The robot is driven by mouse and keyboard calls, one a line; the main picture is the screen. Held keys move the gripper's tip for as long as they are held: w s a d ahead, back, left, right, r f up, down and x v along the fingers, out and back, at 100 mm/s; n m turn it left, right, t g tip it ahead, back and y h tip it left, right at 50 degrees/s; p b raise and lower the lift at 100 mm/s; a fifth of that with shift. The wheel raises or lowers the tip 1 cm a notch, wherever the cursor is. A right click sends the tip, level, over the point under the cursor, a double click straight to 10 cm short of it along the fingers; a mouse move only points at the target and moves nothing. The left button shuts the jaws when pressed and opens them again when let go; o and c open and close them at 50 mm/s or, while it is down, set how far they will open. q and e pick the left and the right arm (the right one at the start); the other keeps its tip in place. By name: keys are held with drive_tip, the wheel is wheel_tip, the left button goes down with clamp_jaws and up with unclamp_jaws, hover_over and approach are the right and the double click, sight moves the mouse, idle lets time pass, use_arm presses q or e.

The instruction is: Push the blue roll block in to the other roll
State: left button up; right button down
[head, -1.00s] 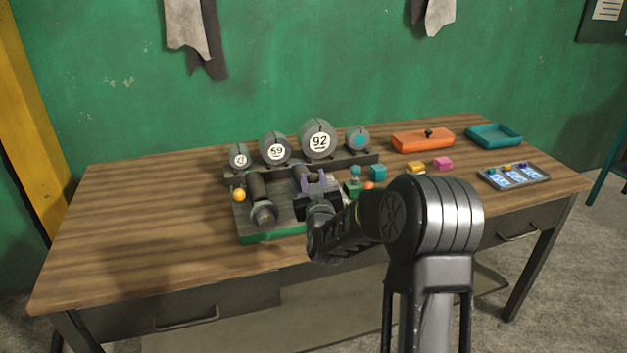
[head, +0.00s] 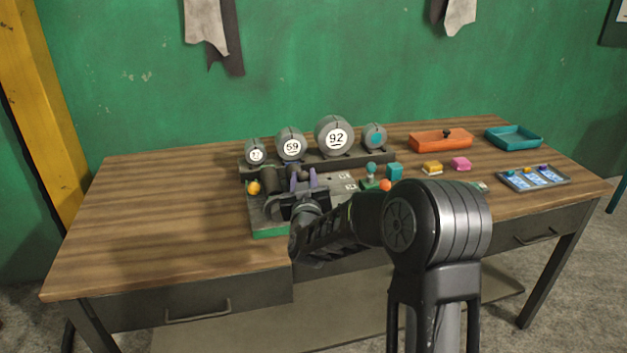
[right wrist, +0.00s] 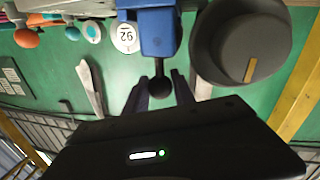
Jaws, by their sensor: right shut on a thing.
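The blue roll block (right wrist: 158,30) shows large in the right wrist view, with a dark stem and round knob at its end. My right gripper (right wrist: 160,92) has its two fingers on either side of this knob and is shut on it. The other roll (right wrist: 240,45), a thick dark grey cylinder with a tan strip, is close beside the blue block. In the head view my right gripper (head: 302,181) is over the green-edged board (head: 270,232) and hides most of the blue block. The dark roll (head: 270,178) shows partly just left of it. My left gripper is not in view.
Behind the board stands a rack of round weights, including one marked 92 (head: 334,136). A yellow ball (head: 254,188) is at the board's left. An orange ball (head: 386,185), small blocks, an orange box (head: 441,140) and trays lie right. The table's left is clear.

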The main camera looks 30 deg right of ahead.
drive_tip(key=shift+d, duration=0.1)
drive_tip(key=c, duration=1.1)
unclamp_jaws()
drive_tip(key=shift+o, duration=0.2)
drive_tip(key=b+v, duration=0.1)
drive_tip(key=v, duration=0.7)
